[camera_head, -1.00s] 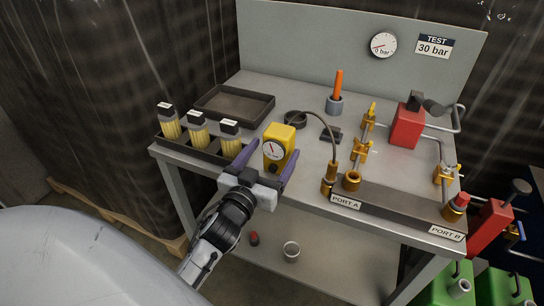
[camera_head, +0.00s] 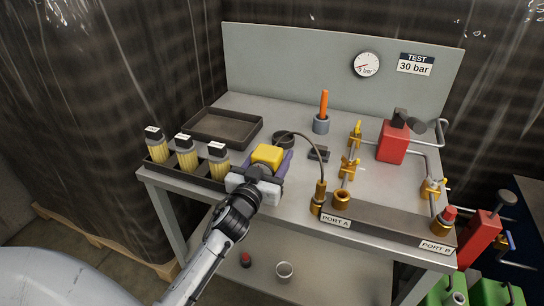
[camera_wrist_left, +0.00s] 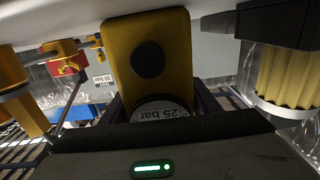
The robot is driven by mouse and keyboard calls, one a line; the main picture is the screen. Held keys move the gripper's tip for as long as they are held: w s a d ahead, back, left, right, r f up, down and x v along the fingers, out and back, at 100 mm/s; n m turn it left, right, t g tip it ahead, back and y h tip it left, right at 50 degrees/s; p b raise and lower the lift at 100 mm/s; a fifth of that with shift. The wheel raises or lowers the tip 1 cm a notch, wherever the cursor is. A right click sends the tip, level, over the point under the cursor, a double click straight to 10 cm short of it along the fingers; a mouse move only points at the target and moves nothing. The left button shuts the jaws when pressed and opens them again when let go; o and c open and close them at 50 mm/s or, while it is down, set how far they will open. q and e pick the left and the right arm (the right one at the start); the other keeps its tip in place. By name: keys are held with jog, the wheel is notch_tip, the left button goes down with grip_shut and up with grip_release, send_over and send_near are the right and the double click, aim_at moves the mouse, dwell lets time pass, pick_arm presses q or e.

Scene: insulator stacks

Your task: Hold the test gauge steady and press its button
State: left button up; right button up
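The gripper body hides the gauge's front in the head view. In the left wrist view the gauge (camera_wrist_left: 120,45) is close, with a dark round disc that may be its button. Part of its white dial, marked 25 bar, shows inverted below. My right gripper is in neither view.
An empty dark tray (camera_head: 197,141) lies behind. A hose (camera_head: 317,155) curves right of the gauge to brass fittings at the PORT A block (camera_head: 372,222). A red pump block (camera_head: 392,143) stands farther right.

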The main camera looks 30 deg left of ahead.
pick_arm(q)
jog(key=c, duration=0.7)
jog(key=shift+c, duration=0.3)
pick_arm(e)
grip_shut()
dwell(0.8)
